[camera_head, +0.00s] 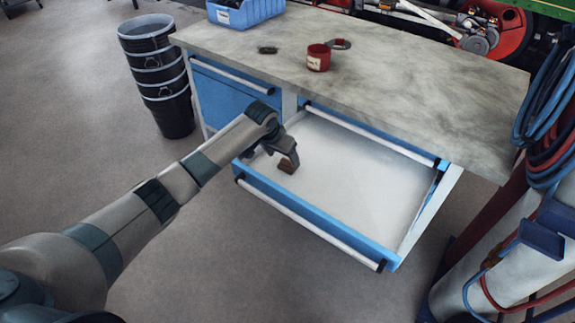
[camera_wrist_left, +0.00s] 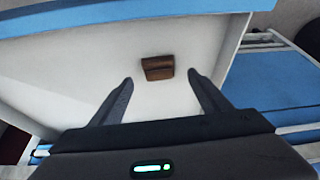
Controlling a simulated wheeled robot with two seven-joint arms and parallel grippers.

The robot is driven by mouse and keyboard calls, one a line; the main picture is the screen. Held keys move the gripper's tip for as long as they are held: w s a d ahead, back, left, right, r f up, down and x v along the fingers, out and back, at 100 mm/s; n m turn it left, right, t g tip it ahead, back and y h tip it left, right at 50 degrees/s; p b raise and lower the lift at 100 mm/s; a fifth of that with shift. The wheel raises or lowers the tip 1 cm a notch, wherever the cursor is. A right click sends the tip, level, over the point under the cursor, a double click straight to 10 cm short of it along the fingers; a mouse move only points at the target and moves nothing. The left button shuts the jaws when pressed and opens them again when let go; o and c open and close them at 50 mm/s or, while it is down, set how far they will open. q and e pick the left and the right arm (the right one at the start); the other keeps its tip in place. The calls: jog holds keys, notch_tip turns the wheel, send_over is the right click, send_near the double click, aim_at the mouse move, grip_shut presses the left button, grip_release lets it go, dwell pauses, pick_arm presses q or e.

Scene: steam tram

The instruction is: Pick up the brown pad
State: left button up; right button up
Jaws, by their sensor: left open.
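The brown pad (camera_head: 286,167) is a small block lying on the white floor of the open drawer (camera_head: 365,192), near the drawer's left end. My left gripper (camera_head: 279,160) reaches into the drawer just over the pad and partly covers it in the head view. In the left wrist view the pad (camera_wrist_left: 157,68) shows whole, beyond and between the two fingertips of the gripper (camera_wrist_left: 160,80). The fingers are apart and nothing is between them. My right gripper is not in either view.
The drawer has a blue front (camera_head: 310,217) with a white handle bar. The worktop (camera_head: 420,85) overhangs the drawer's back. On it stand a red cup (camera_head: 318,58) and a blue bin (camera_head: 245,10). Stacked black buckets (camera_head: 160,80) stand left; hoses (camera_head: 550,120) hang right.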

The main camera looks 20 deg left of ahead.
aim_at(286, 162)
pick_arm(q)
jog(key=shift+w+d+f, duration=0.15)
jog(key=shift+f, duration=0.2)
jog(key=x, duration=0.2)
jog(key=shift+w+d+f, duration=0.1)
jog(key=shift+w+f, duration=0.05)
jog(key=shift+f, duration=0.25)
jog(key=shift+w+f, duration=0.2)
jog(key=shift+f, duration=0.3)
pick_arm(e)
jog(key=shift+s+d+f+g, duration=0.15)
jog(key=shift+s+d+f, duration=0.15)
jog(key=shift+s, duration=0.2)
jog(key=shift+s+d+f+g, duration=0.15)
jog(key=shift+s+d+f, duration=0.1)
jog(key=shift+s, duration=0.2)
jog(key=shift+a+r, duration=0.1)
pick_arm(q)
jog(key=c, duration=1.1)
jog(key=shift+o, duration=0.2)
jog(key=shift+r, duration=0.15)
